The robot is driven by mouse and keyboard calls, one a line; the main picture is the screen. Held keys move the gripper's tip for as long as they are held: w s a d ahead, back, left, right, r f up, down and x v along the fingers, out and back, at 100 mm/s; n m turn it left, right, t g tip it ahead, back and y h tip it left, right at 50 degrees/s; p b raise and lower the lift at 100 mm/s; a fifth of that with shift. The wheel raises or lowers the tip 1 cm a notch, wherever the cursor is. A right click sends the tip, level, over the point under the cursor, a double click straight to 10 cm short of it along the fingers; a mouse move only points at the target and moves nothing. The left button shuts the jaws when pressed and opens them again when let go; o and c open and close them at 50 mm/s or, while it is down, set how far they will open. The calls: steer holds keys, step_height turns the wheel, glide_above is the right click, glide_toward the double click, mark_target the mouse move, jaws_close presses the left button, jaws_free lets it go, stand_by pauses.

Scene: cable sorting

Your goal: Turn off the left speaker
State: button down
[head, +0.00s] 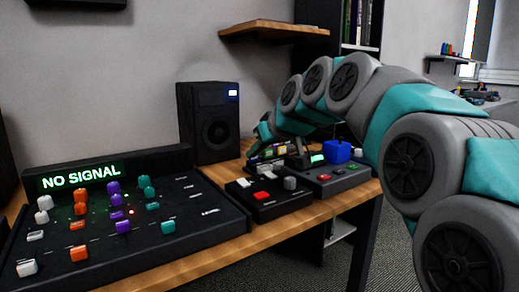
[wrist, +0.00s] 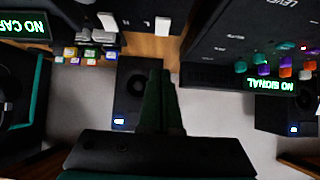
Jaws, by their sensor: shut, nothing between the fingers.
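The left speaker is a black box at the right of the upside-down wrist view (wrist: 280,118), with a small lit blue-white light low on its front. In the head view only a dark edge shows at the far left, likely that speaker. The other speaker (head: 208,122) stands behind the desk's right part, with a lit blue-white light at its top right corner; it also shows in the wrist view (wrist: 132,92). My gripper (wrist: 160,75) is shut and empty, its fingers overlapping this other speaker in the wrist view. In the head view its fingertips cannot be made out.
A mixing console (head: 125,238) with coloured knobs and a green "NO SIGNAL" display (head: 80,176) fills the desk's left. Two small control boxes (head: 268,208) (head: 330,186) and a blue object (head: 337,151) sit at the right. A wooden shelf (head: 270,29) hangs above.

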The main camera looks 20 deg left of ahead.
mark_target(242, 180)
steer(key=x, duration=0.5)
steer(key=shift+w+a+f, duration=0.15)
steer(key=shift+f, duration=0.05)
step_height(242, 180, down, 3)
steer(key=shift+w+a, duration=0.15)
steer(key=shift+f, duration=0.5)
steer(key=shift+w+p, duration=0.15)
steer(key=shift+p, duration=0.25)
steer(key=shift+a+f+h, duration=0.1)
steer(key=shift+f+h, duration=0.15)
steer(key=shift+h, duration=0.05)
steer(key=shift+w+a+r+p, duration=0.35)
steer(key=shift+w+a, duration=0.15)
steer(key=shift+a, duration=0.1)
